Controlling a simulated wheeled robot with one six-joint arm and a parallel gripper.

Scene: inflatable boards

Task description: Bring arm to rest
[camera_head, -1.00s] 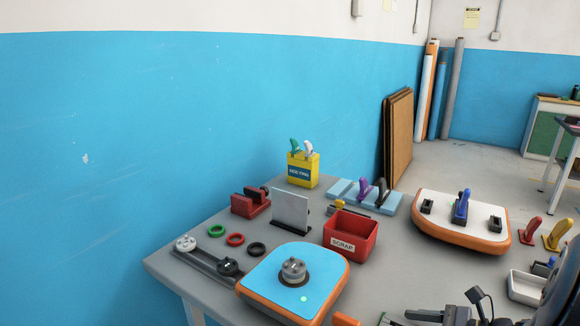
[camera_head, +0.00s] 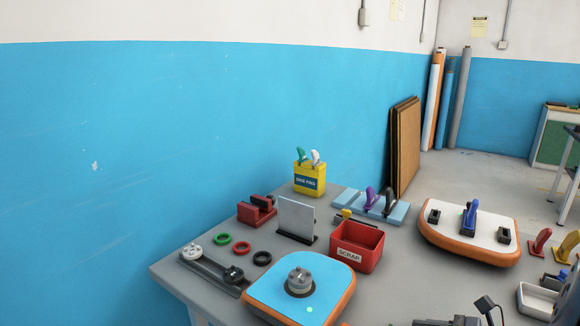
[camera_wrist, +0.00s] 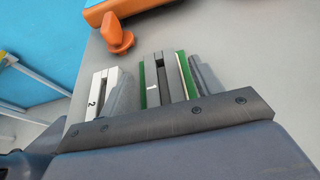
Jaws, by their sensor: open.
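My gripper (camera_wrist: 164,68) shows in the wrist view, with its grey fingers apart on either side and a dark bar with screws across its base. Between the fingers is a grey slotted block (camera_wrist: 160,85) marked 1, flanked by green strips. I cannot tell whether the fingers touch it. A paler block (camera_wrist: 95,95) marked 2 is to the left.
The grey table (camera_head: 215,291) holds a blue-topped board (camera_head: 275,284), a red scrap bin (camera_head: 357,247), a white-topped board (camera_head: 450,218) and a yellow pin box (camera_head: 309,180). In the wrist view an orange knob (camera_wrist: 118,38) is beyond the blocks.

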